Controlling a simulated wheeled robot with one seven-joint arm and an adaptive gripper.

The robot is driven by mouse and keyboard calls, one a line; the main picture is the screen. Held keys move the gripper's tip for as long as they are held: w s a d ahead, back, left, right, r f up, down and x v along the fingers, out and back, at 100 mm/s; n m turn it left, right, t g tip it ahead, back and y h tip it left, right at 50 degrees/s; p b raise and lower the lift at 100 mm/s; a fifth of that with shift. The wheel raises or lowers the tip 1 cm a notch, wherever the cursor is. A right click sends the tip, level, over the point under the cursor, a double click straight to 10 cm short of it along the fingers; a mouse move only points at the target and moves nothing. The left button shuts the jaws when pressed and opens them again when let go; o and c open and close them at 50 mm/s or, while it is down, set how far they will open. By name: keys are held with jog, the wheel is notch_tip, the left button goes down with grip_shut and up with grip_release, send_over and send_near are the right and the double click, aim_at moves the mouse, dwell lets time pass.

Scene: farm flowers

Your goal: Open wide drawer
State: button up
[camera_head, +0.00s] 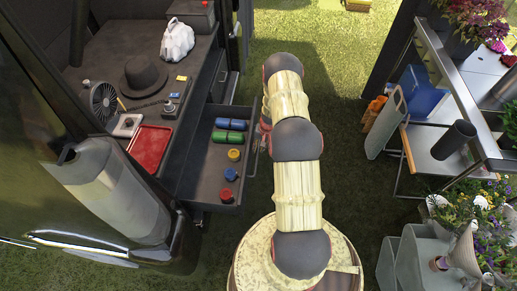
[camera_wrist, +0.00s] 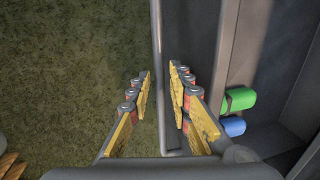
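The wide drawer (camera_head: 213,190) is grey and stands pulled out from the dark vehicle bed, over the grass. Green and blue cylinders (camera_head: 228,131) and yellow, blue and red round pieces (camera_head: 230,174) lie in it. In the head view my arm hides most of the gripper, beside the drawer's outer edge.
The bed holds a red tray (camera_head: 150,147), a fan (camera_head: 103,100), a dark hat (camera_head: 143,76) and a white bag (camera_head: 177,41). On the right stand a metal table (camera_head: 436,148) and flowers (camera_head: 482,205). Open grass (camera_head: 352,110) lies between my arm and the table.

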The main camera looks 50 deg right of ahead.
jog(key=shift+o, duration=0.8)
notch_tip(320, 180, up, 12)
jog(key=s+d, duration=0.1)
jog(key=s, duration=0.1)
jog(key=shift+d+f, duration=0.15)
jog(key=shift+d, duration=0.05)
